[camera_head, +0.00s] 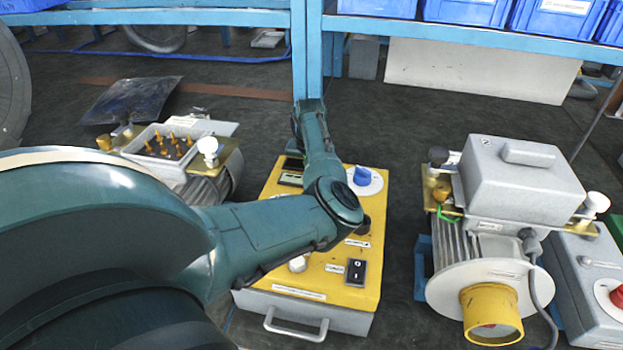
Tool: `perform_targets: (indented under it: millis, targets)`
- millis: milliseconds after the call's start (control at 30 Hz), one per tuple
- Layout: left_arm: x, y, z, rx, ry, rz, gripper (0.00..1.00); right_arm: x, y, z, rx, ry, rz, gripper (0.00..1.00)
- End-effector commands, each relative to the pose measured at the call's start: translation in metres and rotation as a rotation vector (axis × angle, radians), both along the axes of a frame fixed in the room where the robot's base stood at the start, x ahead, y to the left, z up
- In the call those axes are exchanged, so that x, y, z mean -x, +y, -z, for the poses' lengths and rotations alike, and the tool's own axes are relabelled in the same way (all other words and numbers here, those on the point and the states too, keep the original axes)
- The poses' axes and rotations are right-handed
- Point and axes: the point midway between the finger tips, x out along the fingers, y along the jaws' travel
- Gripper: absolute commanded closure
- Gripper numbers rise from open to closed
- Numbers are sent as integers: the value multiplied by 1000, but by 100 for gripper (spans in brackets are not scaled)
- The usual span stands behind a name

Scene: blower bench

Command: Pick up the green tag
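A small green tag (448,214) hangs at the left end of the brass terminal strip on the right-hand blower motor (460,250), below a dark knob. My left arm comes in from the left and crosses over the yellow control box. Its far end (311,118) points away toward the blue rack post, to the left of the tag and well apart from it. No fingertips can be made out there, so I cannot tell whether this gripper is open or shut. My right gripper is not in view.
The yellow-topped control box (310,292) with switches and a front handle stands in the middle. A second motor with an open terminal box (160,150) is at the left. A grey box with a red knob (590,275) is at the right. Blue rack (450,27) behind.

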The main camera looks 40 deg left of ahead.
Motion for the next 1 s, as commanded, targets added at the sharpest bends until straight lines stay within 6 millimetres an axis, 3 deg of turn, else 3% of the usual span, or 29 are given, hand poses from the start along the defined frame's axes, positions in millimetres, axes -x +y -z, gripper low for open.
perform_targets:
  millis: [100,633,1000]
  targets:
    - [0,0,0,0,0,0,57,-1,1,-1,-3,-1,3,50]
    - [0,0,-1,0,0,-1,100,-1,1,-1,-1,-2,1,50]
    - [-1,1,-10,-2,-2,-1,100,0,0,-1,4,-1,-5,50]
